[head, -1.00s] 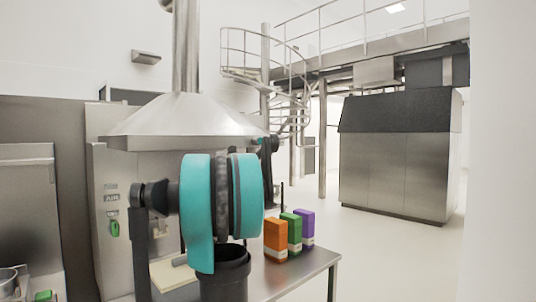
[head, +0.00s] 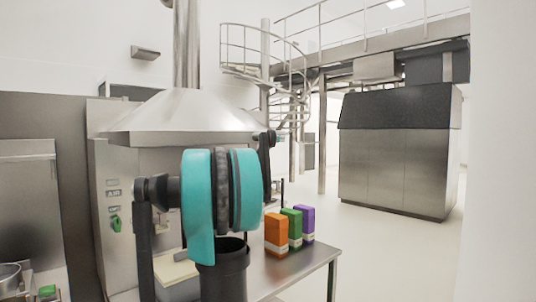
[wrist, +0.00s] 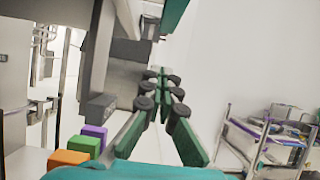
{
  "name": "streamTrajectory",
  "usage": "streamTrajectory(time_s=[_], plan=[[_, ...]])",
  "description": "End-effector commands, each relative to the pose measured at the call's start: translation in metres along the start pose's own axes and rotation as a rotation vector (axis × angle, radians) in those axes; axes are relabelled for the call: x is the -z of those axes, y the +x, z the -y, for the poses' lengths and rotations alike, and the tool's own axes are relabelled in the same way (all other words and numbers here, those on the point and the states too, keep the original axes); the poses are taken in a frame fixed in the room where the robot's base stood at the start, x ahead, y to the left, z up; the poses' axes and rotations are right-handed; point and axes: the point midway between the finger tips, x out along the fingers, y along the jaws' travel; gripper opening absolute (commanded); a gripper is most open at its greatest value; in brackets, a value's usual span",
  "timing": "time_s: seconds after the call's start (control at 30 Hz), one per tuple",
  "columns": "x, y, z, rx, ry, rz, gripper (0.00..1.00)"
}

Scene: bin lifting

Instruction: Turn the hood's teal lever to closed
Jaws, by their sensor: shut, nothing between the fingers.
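The steel hood (head: 185,115) stands behind my arm in the head view. I cannot make out a teal lever on the hood in the head view; my large teal arm joints cover part of that area.
Orange (head: 276,234), green (head: 292,229) and purple (head: 307,223) boxes stand on the steel bench (head: 318,262), right of my arm. A large steel cabinet (head: 395,165) stands further back. A loaded trolley (wrist: 265,145) is at the right in the wrist view. Open floor lies beyond the bench.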

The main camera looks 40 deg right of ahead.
Motion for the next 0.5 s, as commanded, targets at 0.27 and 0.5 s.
streamTrajectory(time_s=[0.27, 0.5], plan=[[0.011, -0.054, -0.001, -0.002, 0.000, 0.000, 0.00], [0.016, -0.072, 0.000, 0.000, 0.000, -0.001, 0.00]])
